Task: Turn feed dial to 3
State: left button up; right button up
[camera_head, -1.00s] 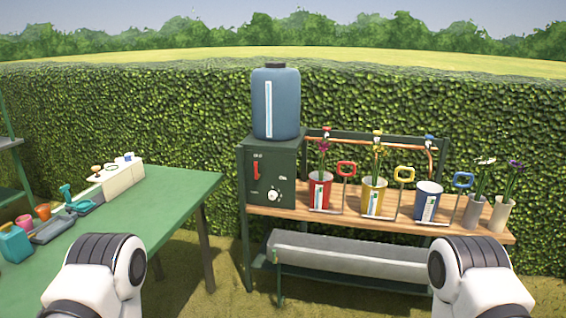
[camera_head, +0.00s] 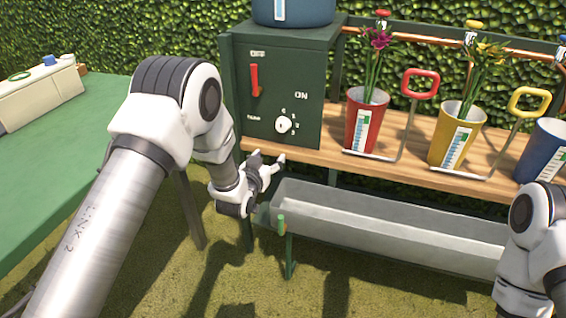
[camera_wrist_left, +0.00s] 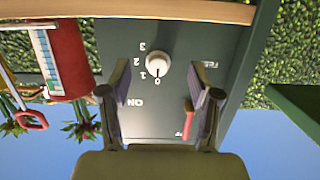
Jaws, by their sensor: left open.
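The feed dial (camera_head: 284,124) is a small white knob on the front of the dark green control box (camera_head: 305,85), low and right of centre. In the left wrist view, which is upside down, the dial (camera_wrist_left: 158,66) has 0, 1, 2 and 3 around it, and its pointer appears to face 0. My left gripper (camera_head: 270,160) is open and empty, just below and in front of the dial. In the left wrist view the open jaws (camera_wrist_left: 165,88) frame the box face, with the dial beyond the fingertips and apart from them. My right gripper is out of view.
A red lever (camera_head: 254,80) by OFF is on the same box face. A blue tank (camera_head: 310,10) stands on top. Red (camera_head: 362,125) and yellow (camera_head: 455,140) pots stand right on the wooden shelf. A grey trough (camera_head: 390,228) lies below. A green table (camera_head: 70,150) is at left.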

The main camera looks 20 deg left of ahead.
aim_at(281, 127)
pick_arm(q)
jog(key=w+r, duration=0.1)
jog(key=w, duration=0.2)
jog(key=w+r+t+b, duration=0.1)
jog(key=w, duration=0.3)
jog(key=w+r+t+b, duration=0.1)
jog(key=w, duration=0.3)
jog(key=shift+d+r, duration=0.2)
jog(key=shift+r, duration=0.1)
jog(key=shift+s, duration=0.1)
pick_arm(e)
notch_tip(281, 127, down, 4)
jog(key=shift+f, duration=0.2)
pick_arm(q)
jog(key=shift+c, duration=0.3)
jog(key=c, duration=1.1)
